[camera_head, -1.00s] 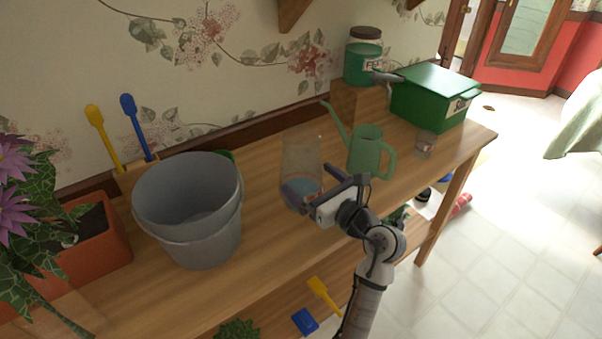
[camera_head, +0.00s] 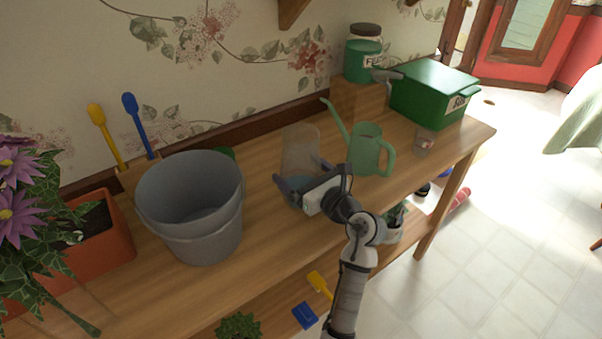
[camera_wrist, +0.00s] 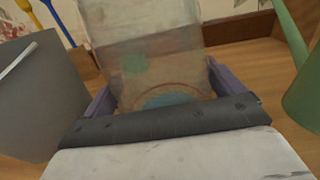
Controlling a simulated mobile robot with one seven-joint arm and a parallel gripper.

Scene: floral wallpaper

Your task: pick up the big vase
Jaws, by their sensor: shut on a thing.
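The big vase (camera_head: 300,148) is a clear glass vessel with a bluish base, standing on the wooden table between the grey bucket and the green watering can. In the wrist view the vase (camera_wrist: 150,50) fills the upper middle, its walls see-through and its bottom bluish. My gripper (camera_head: 303,180) is low on the vase with one finger on each side, shut on it. In the wrist view the purple-grey fingers (camera_wrist: 160,92) flank its lower part. Whether its base touches the table is hard to tell.
A grey bucket (camera_head: 190,235) stands close on the left. A green watering can (camera_head: 366,150) stands close on the right. A planter (camera_head: 100,250) sits at far left.

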